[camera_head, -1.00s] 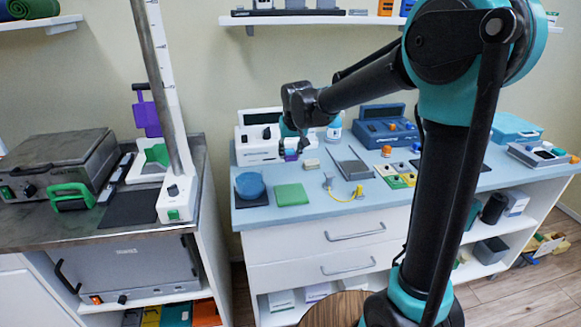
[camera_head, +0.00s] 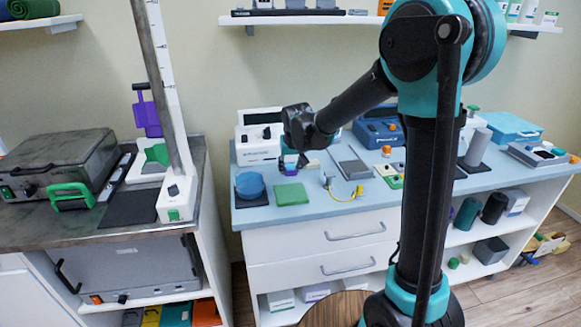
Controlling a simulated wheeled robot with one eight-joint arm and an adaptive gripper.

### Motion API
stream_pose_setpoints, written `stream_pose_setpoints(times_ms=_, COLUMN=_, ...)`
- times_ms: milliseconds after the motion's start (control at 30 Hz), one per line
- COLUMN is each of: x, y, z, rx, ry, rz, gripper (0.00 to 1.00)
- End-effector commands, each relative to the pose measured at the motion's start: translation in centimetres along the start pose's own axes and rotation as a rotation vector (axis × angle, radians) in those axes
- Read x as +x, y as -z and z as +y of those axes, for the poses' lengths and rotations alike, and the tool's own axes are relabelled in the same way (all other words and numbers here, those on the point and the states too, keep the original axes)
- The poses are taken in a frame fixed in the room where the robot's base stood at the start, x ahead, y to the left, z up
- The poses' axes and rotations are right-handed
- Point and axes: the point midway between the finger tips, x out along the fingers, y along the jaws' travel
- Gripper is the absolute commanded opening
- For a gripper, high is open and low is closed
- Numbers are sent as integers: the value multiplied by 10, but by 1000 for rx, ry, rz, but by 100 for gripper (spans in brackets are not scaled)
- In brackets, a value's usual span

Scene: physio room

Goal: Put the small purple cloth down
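The small purple cloth (camera_head: 289,169) is a tiny purple patch just below my gripper (camera_head: 300,160), above the left part of the blue counter and behind the green square cloth (camera_head: 290,194) in the picture. My gripper points down and is small and dark here. It appears shut on the purple cloth, since the two have moved together, but the fingers are partly hidden by the wrist. I cannot tell whether the cloth touches the counter.
The blue counter (camera_head: 235,220) also bears a blue round item (camera_head: 250,185), a white device (camera_head: 258,140), a grey tray (camera_head: 355,169) and a yellow cable (camera_head: 345,195). A steel worktop (camera_head: 50,238) with a tall ruler post (camera_head: 165,90) stands left. Some counter front is clear.

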Motion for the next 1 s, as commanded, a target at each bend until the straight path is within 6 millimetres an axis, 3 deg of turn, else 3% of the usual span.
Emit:
stream_pose_setpoints(times_ms=100, x=0, y=0, z=0, rx=0, ry=0, rz=0, gripper=58)
stream_pose_setpoints(times_ms=533, x=-9, y=1, z=0, rx=0, ry=0, rz=0, gripper=58)
stream_pose_setpoints(times_ms=1000, x=-92, y=0, z=0, rx=0, ry=0, rz=0, gripper=58)
